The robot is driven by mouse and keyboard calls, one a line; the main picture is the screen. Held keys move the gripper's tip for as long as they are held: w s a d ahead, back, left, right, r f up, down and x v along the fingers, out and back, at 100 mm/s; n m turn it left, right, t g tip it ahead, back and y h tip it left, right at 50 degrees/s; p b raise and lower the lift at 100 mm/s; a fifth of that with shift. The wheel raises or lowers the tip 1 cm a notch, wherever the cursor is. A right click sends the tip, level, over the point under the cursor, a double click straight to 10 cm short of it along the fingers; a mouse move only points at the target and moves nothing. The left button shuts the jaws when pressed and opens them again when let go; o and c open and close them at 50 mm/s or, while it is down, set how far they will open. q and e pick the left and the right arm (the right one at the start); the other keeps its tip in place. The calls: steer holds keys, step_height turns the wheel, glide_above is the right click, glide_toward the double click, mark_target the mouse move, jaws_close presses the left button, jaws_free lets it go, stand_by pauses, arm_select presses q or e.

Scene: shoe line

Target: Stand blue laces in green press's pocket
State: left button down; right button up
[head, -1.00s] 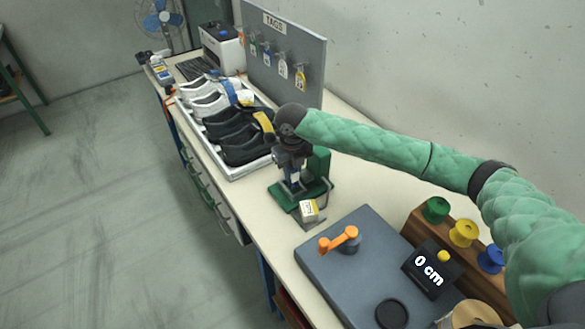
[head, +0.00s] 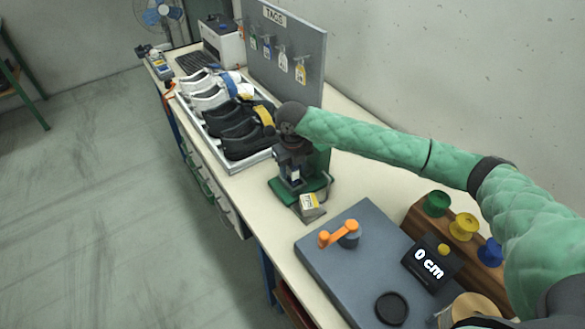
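The green press (head: 318,188) stands on the bench, left of the grey board. My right gripper (head: 292,174) points down at the press and hides much of it. A small blue and white piece (head: 295,178) shows at the fingertips. It may be the blue laces, but it is too small to be sure, and I cannot tell whether the fingers are closed on it. The press's pocket is not clearly visible behind the gripper. My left gripper is out of view.
A white tray (head: 238,166) of black and white shoes lies beyond the press. A pegboard (head: 298,40) with tags stands behind. Nearer are the grey board (head: 325,262) with an orange crank (head: 338,236), a "0 cm" display (head: 430,264) and a wooden rack (head: 415,222) of coloured spools.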

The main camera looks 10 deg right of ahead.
steer(key=shift+r, duration=0.45)
steer(key=shift+w+r+b, duration=0.1)
steer(key=shift+r+b, duration=0.3)
steer(key=shift+b, duration=0.1)
step_height(320, 180, up, 5)
steer(key=shift+f+b, duration=0.15)
steer(key=shift+b, duration=0.65)
steer(key=shift+r, duration=0.7)
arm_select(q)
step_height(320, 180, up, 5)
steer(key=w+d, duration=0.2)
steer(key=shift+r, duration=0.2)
